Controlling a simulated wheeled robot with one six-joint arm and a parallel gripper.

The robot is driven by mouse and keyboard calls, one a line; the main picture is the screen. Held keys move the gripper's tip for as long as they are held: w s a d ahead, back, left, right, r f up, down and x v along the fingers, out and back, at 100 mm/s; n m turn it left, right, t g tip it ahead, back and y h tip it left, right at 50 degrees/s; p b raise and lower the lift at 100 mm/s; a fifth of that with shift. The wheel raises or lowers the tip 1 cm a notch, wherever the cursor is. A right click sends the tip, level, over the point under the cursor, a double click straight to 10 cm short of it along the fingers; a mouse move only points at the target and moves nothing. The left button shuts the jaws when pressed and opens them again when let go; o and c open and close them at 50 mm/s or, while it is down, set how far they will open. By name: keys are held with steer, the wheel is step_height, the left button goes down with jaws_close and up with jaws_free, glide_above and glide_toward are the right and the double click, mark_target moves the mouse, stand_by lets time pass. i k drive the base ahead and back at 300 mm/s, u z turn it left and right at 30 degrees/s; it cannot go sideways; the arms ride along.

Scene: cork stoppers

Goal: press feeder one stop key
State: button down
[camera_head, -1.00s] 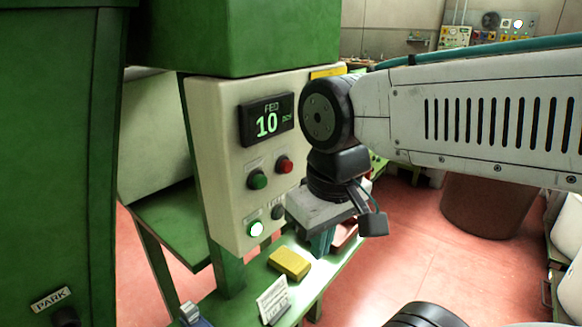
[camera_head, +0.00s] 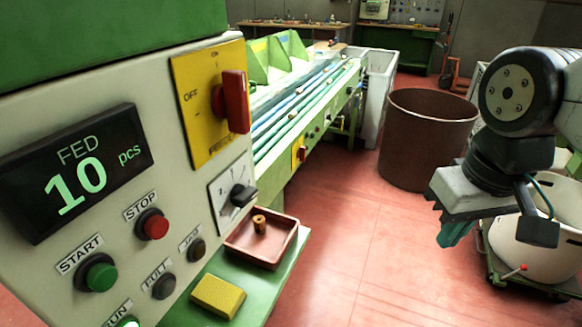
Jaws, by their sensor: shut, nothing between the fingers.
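The feeder panel (camera_head: 60,255) fills the left of the view, close up. Its round red STOP key (camera_head: 155,225) sits in a black collar under the STOP label, above and right of the green START key (camera_head: 99,275). The display (camera_head: 75,172) reads FED 10 pcs. The RUN lamp (camera_head: 128,322) glows green at the bottom edge. My gripper (camera_head: 454,232) hangs at the right, well apart from the panel. Its teal fingers are shut and empty, pointing down, and partly hidden by the gripper body.
A red-handled switch (camera_head: 232,102) and a dial knob (camera_head: 243,194) stick out from the panel. Below are a tray (camera_head: 262,256) holding a cork and a yellow sponge (camera_head: 217,296). A brown bin (camera_head: 427,140) stands behind. Red floor lies clear between panel and gripper.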

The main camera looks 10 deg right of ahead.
mark_target(156, 227)
steer(key=z, duration=0.85)
steer(key=k, duration=1.6)
steer(key=u, duration=2)
